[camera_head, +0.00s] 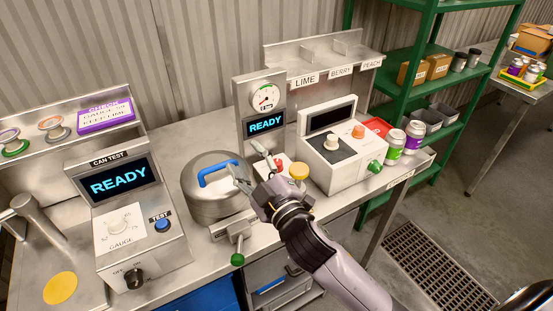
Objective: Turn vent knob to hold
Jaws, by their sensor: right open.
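My right gripper (248,161) is open, with its fingers apart and nothing seen between them. It is just right of the round metal pot (208,190) with a blue handle (217,172). It stands in front of the gauge panel (264,97), whose dial points low and whose screen reads READY. I cannot make out a knob marked vent or hold; the gripper and wrist cover part of the panel's base. My left gripper is not in view.
A can tester (128,220) stands at the left, its screen reading READY. A green-ball lever (238,259) juts out at the bench front. Green shelves (408,100) stand behind.

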